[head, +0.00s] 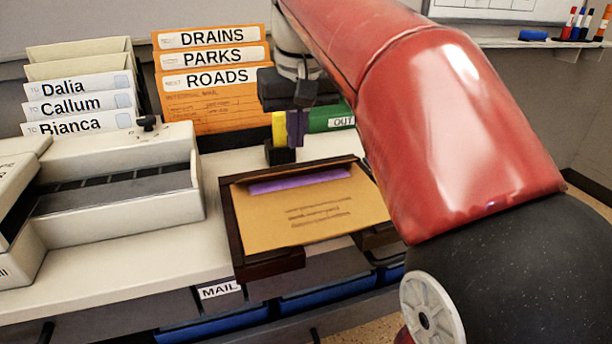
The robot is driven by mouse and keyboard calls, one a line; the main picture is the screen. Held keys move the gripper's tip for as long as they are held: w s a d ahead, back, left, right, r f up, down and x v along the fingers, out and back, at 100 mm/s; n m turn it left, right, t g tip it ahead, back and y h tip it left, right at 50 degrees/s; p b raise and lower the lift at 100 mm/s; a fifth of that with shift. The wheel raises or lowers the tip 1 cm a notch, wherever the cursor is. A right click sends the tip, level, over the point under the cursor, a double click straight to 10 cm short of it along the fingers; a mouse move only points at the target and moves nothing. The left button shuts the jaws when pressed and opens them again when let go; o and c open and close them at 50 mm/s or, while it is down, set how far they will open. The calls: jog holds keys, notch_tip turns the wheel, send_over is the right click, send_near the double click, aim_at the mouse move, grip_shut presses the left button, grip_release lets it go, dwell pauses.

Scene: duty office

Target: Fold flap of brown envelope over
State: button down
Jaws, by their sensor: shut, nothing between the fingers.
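The brown envelope (312,212) lies in a dark wooden tray (276,264), with several lines of writing on its face. Purple paper (298,181) shows along its far edge, at the opening. A narrow brown band, apparently the flap, lies beyond the purple paper and is not folded over it. My gripper (296,140) points down just beyond the tray's far side, above and behind the envelope's far edge. It is shut and holds nothing. Its fingers are small in view, and contact with the flap cannot be made out.
Orange folders (213,105) marked DRAINS, PARKS and ROADS stand behind, with named white files (80,107) to the left. A cream machine (120,185) stands left of the tray. A green OUT box (331,118) is behind my gripper. My red arm hides the right side.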

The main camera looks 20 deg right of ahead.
notch_tip(320, 180, up, 6)
jog(key=p, duration=0.4)
jog(key=shift+f, duration=0.1)
dwell(0.4)
